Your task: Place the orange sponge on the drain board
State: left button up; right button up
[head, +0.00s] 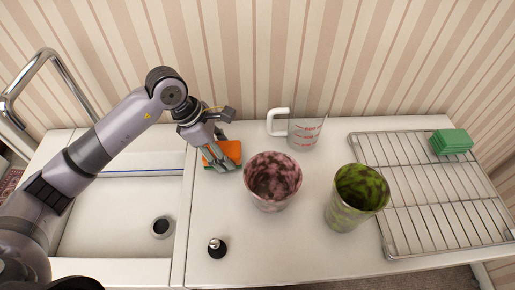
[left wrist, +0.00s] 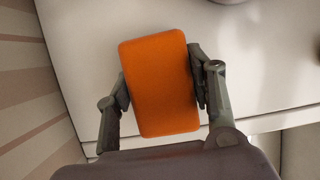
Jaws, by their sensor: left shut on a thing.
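The orange sponge (head: 229,151) is at the left end of the counter, between the sink and the pink mottled cup. My left gripper (head: 215,152) is shut on it. In the left wrist view the sponge (left wrist: 160,84) sits between both fingers (left wrist: 160,88), one at each long side. I cannot tell whether the sponge touches the counter. The drain board appears to be the wire rack (head: 408,205) at the right of the counter. A green sponge block (head: 451,141) lies at its far right corner. My right gripper is not in view.
A pink mottled cup (head: 272,181), a green mottled cup (head: 356,197) and a clear measuring jug (head: 305,132) with a white handle stand between sponge and rack. A small black-and-silver stopper (head: 217,248) is near the front. The sink (head: 120,215) is left. Most of the rack is bare.

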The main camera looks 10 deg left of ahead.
aim_at(236, 148)
pick_arm(q)
jog(key=d, duration=0.1)
jog(key=w+d, duration=0.1)
jog(key=d, duration=0.1)
jog(key=shift+d+p, duration=0.25)
jog(key=shift+p, duration=0.1)
jog(key=shift+w+d, duration=0.1)
jog(key=shift+d, duration=0.5)
jog(key=d, duration=0.1)
jog(key=d+p, duration=0.1)
jog(key=shift+w+d+r, duration=0.1)
jog(key=shift+w+d, duration=0.1)
jog(key=shift+d, duration=0.1)
jog(key=shift+p+x, duration=0.4)
jog(key=shift+x, duration=0.45)
jog(key=shift+w, duration=0.1)
jog(key=shift+a, duration=0.15)
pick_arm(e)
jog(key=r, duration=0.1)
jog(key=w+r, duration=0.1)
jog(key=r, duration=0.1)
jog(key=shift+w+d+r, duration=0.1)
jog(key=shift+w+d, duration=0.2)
pick_arm(q)
jog(key=shift+f, duration=0.25)
jog(key=o, duration=0.9)
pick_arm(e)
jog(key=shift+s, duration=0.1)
